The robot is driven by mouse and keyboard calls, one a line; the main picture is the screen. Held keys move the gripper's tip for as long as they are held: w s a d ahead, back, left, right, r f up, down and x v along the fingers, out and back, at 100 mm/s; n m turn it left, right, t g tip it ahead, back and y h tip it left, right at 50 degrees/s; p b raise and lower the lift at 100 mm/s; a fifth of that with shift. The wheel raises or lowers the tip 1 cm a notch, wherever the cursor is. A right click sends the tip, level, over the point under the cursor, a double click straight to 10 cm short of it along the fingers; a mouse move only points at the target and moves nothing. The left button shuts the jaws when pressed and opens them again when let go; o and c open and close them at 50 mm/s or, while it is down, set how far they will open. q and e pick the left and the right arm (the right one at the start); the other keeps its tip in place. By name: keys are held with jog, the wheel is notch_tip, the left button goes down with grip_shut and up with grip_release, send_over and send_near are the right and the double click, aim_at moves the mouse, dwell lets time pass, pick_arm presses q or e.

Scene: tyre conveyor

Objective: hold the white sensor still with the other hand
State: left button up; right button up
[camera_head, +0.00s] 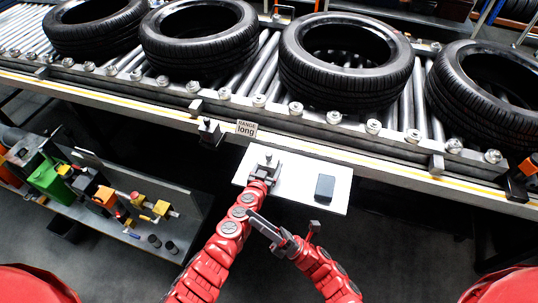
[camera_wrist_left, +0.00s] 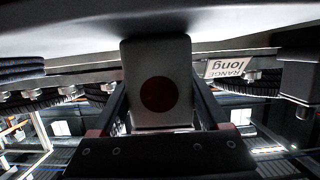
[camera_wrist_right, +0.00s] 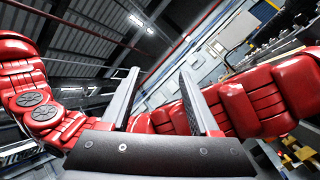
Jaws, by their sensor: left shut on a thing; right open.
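In the head view my left gripper (camera_head: 265,170) is over the left part of a white plate, and the sensor is largely hidden there. My right gripper (camera_head: 283,222) is open and empty, below the plate and beside my left forearm. In the right wrist view, red links of my own arm show behind its open fingers (camera_wrist_right: 157,75).
A dark box (camera_head: 325,188) lies on the right part of the white plate (camera_head: 340,205). A "RANGE long" label (camera_head: 246,128) is on the conveyor edge. Several tyres (camera_head: 345,60) stand on the rollers behind. A shelf with coloured parts (camera_head: 130,205) is at the left.

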jog(key=s+d+f+n+g, duration=0.4)
jog(key=s+f+n+g, duration=0.2)
jog(key=s+g, duration=0.1)
jog(key=n+t+h, duration=0.3)
jog(key=t+h, duration=0.4)
jog(key=h, duration=0.1)
send_near(269, 153)
jog(key=shift+t+h, duration=0.3)
jog(key=x, duration=0.8)
jog(key=shift+a+f, duration=0.3)
jog(key=shift+f, duration=0.05)
jog(key=shift+w+a, duration=0.35)
jog(key=shift+a, duration=0.3)
grip_shut()
